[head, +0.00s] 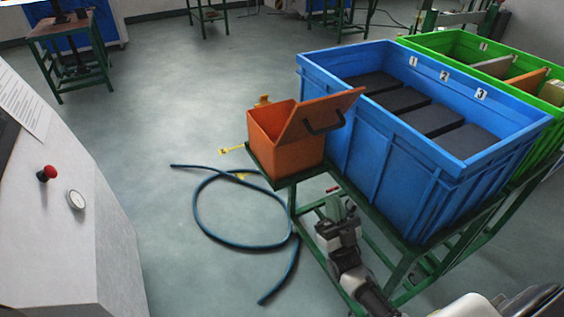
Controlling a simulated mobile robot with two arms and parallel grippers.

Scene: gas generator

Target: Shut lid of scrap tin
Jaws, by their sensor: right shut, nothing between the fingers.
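The orange scrap tin (282,151) stands on the small end of a green metal stand, left of a blue crate. Its orange lid (322,112) is open and tilted up, leaning toward the blue crate. A dark handle (325,123) is on the lid. My right gripper (343,203) is shut and empty, below and to the right of the tin, beside the stand's green frame and apart from the lid. My left gripper is out of view.
The blue crate (375,150) holds dark blocks beside the tin. A green crate (450,42) stands behind it. A blue hose (198,205) lies on the floor. A white console (70,225) with a red button (47,173) is at left.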

